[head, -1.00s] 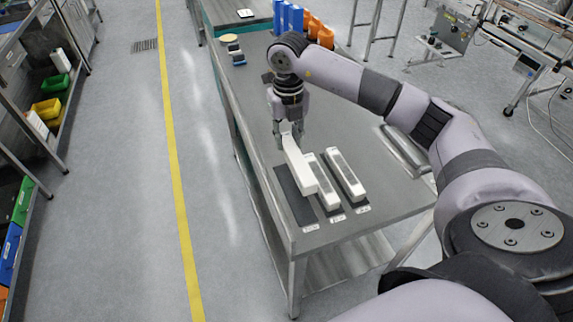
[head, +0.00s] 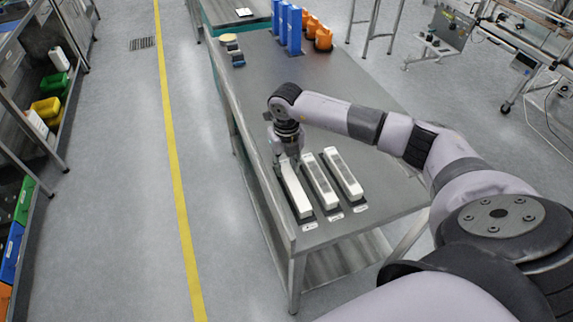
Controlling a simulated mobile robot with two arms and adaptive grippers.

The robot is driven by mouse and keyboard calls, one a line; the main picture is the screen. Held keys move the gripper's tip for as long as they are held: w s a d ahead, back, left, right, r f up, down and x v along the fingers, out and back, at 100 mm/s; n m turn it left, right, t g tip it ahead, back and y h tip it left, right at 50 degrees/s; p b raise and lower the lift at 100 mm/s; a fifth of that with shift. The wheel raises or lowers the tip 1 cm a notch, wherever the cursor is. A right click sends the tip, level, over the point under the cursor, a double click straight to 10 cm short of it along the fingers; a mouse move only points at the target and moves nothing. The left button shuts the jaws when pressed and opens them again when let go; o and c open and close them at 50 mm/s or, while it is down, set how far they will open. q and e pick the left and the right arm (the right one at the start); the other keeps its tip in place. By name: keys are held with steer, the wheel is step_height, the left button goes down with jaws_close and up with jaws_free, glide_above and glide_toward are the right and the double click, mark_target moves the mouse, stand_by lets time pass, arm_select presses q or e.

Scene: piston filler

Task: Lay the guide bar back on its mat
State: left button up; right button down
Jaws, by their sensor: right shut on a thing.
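The guide bar (head: 297,191) is a long white bar at the left of a row of three similar bars on the steel table. It lies over the leftmost dark mat (head: 305,217), which it mostly hides; only a small dark edge shows near the labelled end. Whether it touches the mat fully is hard to tell. My right gripper (head: 284,158) is at the bar's far end, shut on it, with the fingertips small and partly hidden. My left gripper is not in view.
Two more white bars, the middle one (head: 320,182) and the right one (head: 343,174), lie close beside it on their own mats. Blue holders (head: 290,28) and orange parts (head: 318,32) stand at the table's far end. The steel tabletop (head: 245,95) between is clear.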

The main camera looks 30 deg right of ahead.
steer(key=shift+f, duration=0.2)
steer(key=c, duration=1.2)
jaws_free()
steer(key=shift+r, duration=0.1)
steer(key=shift+c, duration=0.2)
steer(key=shift+r, duration=0.45)
step_height(320, 180, up, 11)
steer(key=b, duration=0.3)
steer(key=shift+r, duration=0.2)
steer(key=shift+f, duration=0.1)
